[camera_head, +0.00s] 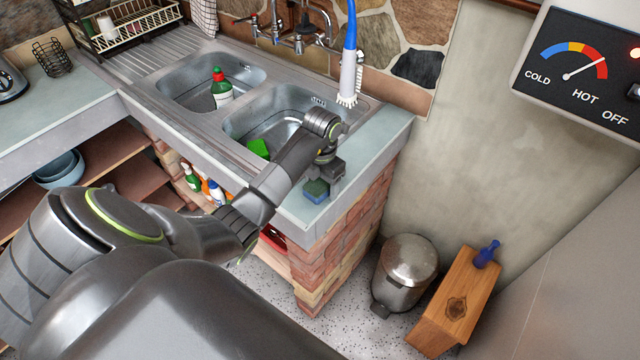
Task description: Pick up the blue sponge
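The blue sponge (316,191), with a green layer on top, lies on the grey counter near its front edge, right of the sink. My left gripper (325,183) points down right at the sponge, with its dark fingers at the sponge's back and right side. The arm and gripper body hide part of the fingers, so I cannot tell how far they are open or whether they grip the sponge. The sponge looks to rest on the counter. My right gripper is not in view.
A metal bin (405,270) and wooden stool (456,300) stand on the floor at right.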

